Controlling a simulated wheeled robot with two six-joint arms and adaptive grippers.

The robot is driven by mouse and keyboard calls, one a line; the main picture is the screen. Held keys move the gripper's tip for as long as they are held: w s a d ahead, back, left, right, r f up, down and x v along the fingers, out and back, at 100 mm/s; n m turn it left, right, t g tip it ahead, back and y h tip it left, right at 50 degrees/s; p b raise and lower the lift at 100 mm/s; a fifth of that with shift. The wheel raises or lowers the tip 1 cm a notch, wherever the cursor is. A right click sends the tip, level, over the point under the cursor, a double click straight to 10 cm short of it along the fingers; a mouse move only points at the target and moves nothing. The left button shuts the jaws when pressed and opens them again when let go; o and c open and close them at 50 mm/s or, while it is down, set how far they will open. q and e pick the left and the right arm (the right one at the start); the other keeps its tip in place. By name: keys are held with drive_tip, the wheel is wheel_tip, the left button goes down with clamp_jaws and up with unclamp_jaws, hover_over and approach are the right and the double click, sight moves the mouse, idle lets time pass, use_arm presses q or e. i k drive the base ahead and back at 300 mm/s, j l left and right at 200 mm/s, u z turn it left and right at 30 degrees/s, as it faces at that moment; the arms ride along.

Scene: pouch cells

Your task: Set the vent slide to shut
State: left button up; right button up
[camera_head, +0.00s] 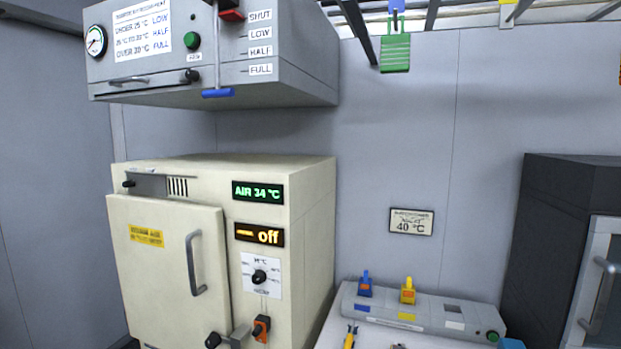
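Two slide-like parts show, and I cannot tell which is called the vent slide. On the cream oven (318,240), a grey sliding plate (150,185) with a black knob (129,183) at its left end sits beside a small slotted grille (178,186); several slots are uncovered. On the grey overhead box (290,60), a rod with a red marker (232,15) and a blue handle (218,93) runs beside a scale (260,42) reading SHUT, LOW, HALF, FULL. The red marker is level with SHUT. Neither of my grippers is in view.
The oven displays read "AIR 34 °C" (258,191) and "off" (259,235). Its door (165,270) appears closed. A grey panel (430,311) with blue and yellow clips stands at lower right. A dark cabinet (535,250) stands far right. A green tag (395,53) hangs above.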

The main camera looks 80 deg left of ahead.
sight(154, 185)
drive_tip(key=u, duration=3.8)
